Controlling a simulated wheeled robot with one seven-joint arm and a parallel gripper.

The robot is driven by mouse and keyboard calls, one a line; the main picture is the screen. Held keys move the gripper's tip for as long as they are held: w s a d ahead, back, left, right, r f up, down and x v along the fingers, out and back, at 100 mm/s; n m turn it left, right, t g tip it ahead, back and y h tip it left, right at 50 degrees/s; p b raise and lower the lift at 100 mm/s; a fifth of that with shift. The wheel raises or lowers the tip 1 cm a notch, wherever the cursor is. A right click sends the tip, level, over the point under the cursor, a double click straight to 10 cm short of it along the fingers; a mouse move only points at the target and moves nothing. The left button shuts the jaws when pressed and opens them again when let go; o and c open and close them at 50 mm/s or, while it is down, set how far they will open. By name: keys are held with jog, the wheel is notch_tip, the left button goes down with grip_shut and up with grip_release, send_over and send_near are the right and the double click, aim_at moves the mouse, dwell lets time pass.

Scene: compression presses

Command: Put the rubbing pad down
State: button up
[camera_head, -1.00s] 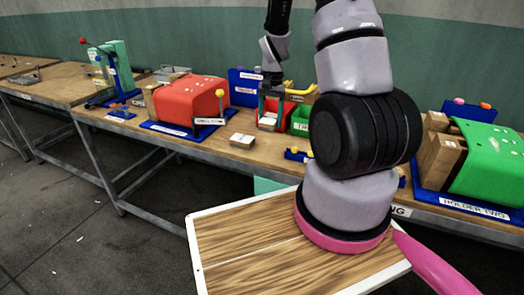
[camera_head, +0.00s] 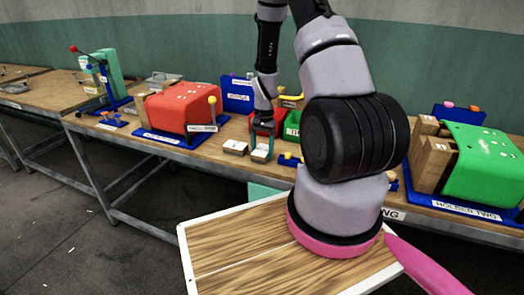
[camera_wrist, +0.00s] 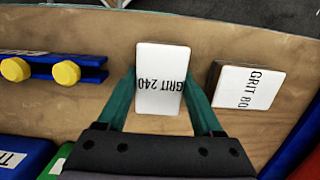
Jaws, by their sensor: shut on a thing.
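My gripper (camera_wrist: 160,98) is shut on a rubbing pad, a white-topped block marked GRIT 240 (camera_wrist: 160,65), with one green finger on each side. In the head view the same pad (camera_head: 261,152) is low at the bench's front part, under my gripper (camera_head: 262,138). I cannot tell whether it touches the wood. A second pad, marked GRIT 80 (camera_wrist: 247,87), lies on the bench just right of it in the wrist view. In the head view that pad (camera_head: 235,147) is to its left, with a small gap.
The wooden bench (camera_wrist: 95,110) has a blue rack with yellow knobs (camera_wrist: 50,69) to the pad's left in the wrist view. In the head view, a red press block (camera_head: 180,108) stands left and a green one (camera_head: 485,165) right. Green and blue bins (camera_head: 292,122) sit behind.

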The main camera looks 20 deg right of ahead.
jog(key=shift+f, duration=0.2)
jog(key=o, duration=1.2)
jog(key=shift+s+f, duration=0.1)
jog(key=shift+s, duration=0.1)
